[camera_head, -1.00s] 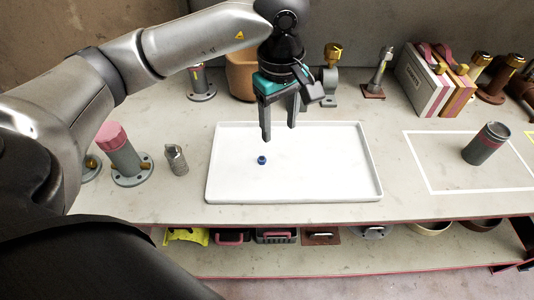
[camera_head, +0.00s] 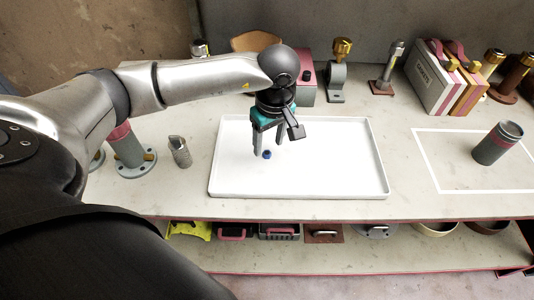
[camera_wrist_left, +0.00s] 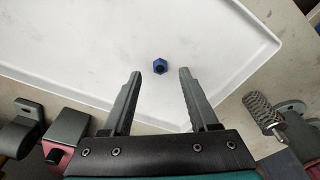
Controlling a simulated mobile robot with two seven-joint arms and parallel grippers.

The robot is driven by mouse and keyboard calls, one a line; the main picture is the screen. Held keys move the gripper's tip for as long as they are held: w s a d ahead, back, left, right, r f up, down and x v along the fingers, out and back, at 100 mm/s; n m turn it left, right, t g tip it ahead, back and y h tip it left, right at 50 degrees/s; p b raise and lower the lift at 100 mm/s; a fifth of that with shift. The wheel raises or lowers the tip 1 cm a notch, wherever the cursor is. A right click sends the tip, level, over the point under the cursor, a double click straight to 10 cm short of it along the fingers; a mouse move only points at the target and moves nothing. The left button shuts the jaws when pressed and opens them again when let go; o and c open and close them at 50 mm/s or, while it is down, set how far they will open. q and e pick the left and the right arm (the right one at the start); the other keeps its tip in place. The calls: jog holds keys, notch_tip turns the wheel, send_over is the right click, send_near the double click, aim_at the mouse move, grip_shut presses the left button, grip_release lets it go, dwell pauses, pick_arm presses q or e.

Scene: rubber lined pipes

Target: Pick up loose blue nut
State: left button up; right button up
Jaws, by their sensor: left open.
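The loose blue nut (camera_head: 267,154) lies on the white tray (camera_head: 340,180), left of the tray's middle. My left gripper (camera_head: 268,156) is over the tray with its fingers pointing down, and the nut shows between them in the head view. In the left wrist view the nut (camera_wrist_left: 160,66) lies just beyond the tips of the open fingers (camera_wrist_left: 160,74), roughly centred between them. The fingers appear apart from the nut. My right gripper is in neither view.
A flanged pipe (camera_head: 127,150) and a small metal part (camera_head: 180,151) stand left of the tray. Cases (camera_head: 437,80) and fittings line the back. The tray is otherwise bare.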

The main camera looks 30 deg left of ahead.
aim_at(268, 157)
pick_arm(q)
jog(key=shift+w+a+f, duration=0.1)
jog(key=shift+a+f, duration=0.1)
jog(key=shift+f, duration=1.3)
jog(key=shift+c, duration=0.2)
grip_shut()
